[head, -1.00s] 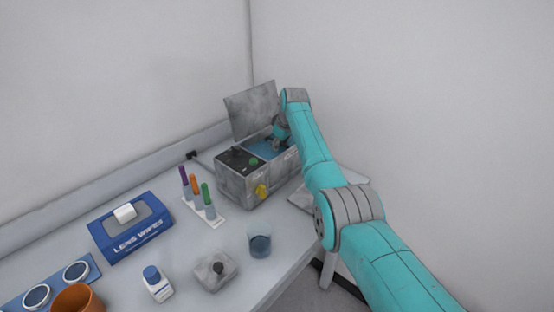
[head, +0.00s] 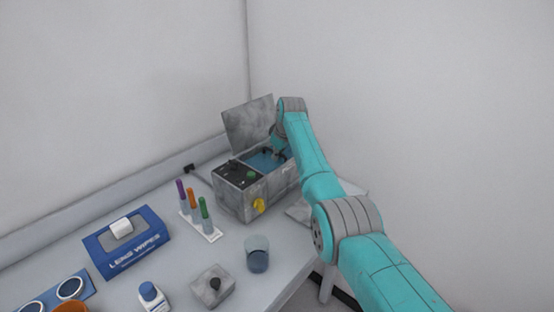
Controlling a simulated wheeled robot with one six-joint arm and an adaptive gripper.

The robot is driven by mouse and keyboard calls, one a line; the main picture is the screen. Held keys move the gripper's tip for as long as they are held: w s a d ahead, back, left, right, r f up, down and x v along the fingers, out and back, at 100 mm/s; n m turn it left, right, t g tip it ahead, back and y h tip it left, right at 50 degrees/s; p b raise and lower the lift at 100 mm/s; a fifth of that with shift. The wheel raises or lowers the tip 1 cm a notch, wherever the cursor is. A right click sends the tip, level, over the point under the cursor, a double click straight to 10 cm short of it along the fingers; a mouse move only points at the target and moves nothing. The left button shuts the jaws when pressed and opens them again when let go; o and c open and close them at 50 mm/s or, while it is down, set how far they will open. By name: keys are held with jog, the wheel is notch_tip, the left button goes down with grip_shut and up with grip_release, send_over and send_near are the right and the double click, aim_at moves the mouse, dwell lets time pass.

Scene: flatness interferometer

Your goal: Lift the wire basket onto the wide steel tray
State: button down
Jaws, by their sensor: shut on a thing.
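The grey bath unit (head: 240,203) stands at the far end of the bench with its lid (head: 248,125) raised and blue liquid (head: 258,163) in its open tank. My gripper (head: 280,153) points down at the tank's right part, small and partly hidden by my own arm. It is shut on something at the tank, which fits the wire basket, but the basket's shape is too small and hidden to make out. The wide steel tray (head: 297,214) lies flat to the right of the bath, mostly covered by my arm.
In front of the bath stand a rack (head: 207,228) with coloured-capped tubes and a glass beaker (head: 257,254). A blue lens wipes box (head: 128,253), a grey block with a black knob (head: 212,288) and a white bottle (head: 152,299) are nearer. The bench's right edge is close to the tray.

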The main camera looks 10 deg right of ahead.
notch_tip(320, 180, up, 17)
dwell(0.4)
jog(key=s+d+f, duration=0.4)
jog(key=s+d, duration=0.8)
jog(key=s, duration=0.3)
notch_tip(320, 180, down, 16)
jog(key=shift+d+f, duration=0.15)
jog(key=shift+f, duration=0.1)
dwell(1.8)
jog(key=shift+s+f, duration=0.1)
jog(key=shift+f, duration=0.45)
dwell(0.7)
jog(key=c, duration=1.2)
grip_release()
jog(key=shift+o, duration=0.2)
